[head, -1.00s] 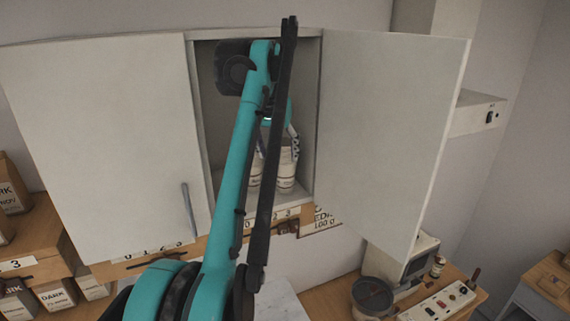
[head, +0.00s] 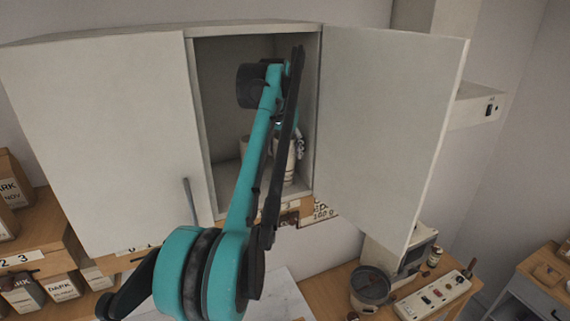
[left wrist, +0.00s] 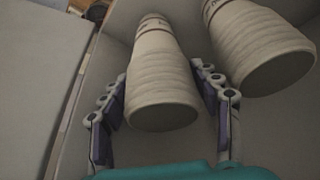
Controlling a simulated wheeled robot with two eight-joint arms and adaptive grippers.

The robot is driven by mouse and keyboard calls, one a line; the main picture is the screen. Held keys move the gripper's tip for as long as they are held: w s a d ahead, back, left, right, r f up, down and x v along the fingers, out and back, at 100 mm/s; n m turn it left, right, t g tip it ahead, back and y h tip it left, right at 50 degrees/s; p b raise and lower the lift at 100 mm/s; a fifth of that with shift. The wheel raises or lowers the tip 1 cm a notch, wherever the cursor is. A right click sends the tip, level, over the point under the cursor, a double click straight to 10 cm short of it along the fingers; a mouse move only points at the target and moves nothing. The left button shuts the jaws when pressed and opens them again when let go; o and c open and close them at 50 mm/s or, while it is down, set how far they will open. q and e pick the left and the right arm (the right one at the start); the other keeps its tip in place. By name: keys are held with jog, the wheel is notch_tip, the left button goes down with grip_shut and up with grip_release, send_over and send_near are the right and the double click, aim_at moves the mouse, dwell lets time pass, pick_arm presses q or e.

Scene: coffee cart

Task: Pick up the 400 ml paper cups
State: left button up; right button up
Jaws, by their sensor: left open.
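Two pale stacks of nested paper cups stand inside the open cabinet. The other stack (left wrist: 258,48) is just outside the right finger and looks wider. I cannot read the cup size. My right gripper is not in view.
The cabinet's open door (head: 390,130) stands to the right, and its closed door (head: 100,140) is on the left. The cabinet's side walls leave a narrow opening around my arm.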

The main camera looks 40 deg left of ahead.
pick_arm(q)
jog(key=c, duration=0.9)
jog(key=shift+r, duration=0.15)
